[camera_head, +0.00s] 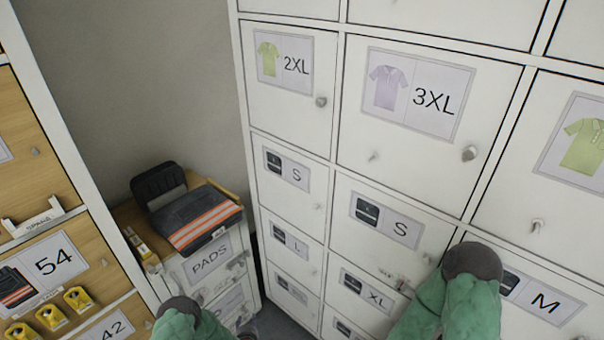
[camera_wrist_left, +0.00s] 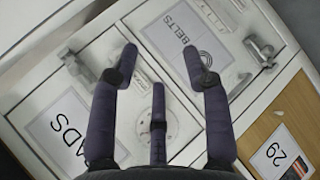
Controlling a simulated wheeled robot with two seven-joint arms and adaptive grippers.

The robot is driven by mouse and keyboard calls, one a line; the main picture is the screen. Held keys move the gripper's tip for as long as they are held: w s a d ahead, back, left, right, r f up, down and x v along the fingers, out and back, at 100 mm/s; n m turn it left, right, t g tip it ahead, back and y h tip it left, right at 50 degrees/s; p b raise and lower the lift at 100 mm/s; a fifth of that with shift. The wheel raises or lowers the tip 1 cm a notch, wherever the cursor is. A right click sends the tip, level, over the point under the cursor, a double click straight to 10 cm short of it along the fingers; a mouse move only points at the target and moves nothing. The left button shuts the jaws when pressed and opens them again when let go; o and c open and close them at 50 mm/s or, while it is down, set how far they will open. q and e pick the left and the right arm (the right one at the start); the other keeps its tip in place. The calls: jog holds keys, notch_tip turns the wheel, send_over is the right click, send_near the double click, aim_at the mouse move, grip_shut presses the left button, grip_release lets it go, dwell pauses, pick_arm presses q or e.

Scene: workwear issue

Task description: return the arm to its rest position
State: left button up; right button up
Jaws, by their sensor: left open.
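My left gripper (camera_wrist_left: 160,62) shows in the left wrist view with its dark fingers spread and nothing between them. It is in front of the white drawer unit, over the fronts labelled PADS (camera_wrist_left: 70,130) and BELTS (camera_wrist_left: 190,50). Whether the fingers touch the unit I cannot tell. In the head view my green left arm (camera_head: 190,325) comes in at the bottom, and its gripper is mostly hidden or out of frame there. My right arm (camera_head: 450,300) shows at the lower right, in front of the lockers; its gripper is not visible.
The white drawer unit (camera_head: 210,268) stands in the corner with dark, orange-striped workwear (camera_head: 205,220) on top. White lockers (camera_head: 345,160) with size labels and knobs fill the right. A wooden-fronted cabinet (camera_head: 95,255) with yellow items stands left. Drawer handles (camera_wrist_left: 262,50) project near my left gripper.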

pick_arm(q)
jog(key=s+d+r+m+g+h+p, duration=0.1)
jog(key=s+d+r+m+g+h, duration=0.1)
jog(key=s+r+m, duration=0.4)
jog(key=s+d+r+m+g+h+p, duration=0.1)
jog(key=s+d+r+m+g, duration=0.4)
jog(key=s, duration=0.9)
jog(key=s+d+r+m+g+h+p, duration=0.1)
jog(key=s+d+r+m+g+h, duration=0.2)
jog(key=s+r+m, duration=0.4)
jog(key=s+d, duration=0.1)
jog(key=s, duration=0.1)
jog(key=shift+s+d+g, duration=0.15)
jog(key=shift+s+g, duration=0.25)
jog(key=shift+r, duration=0.15)
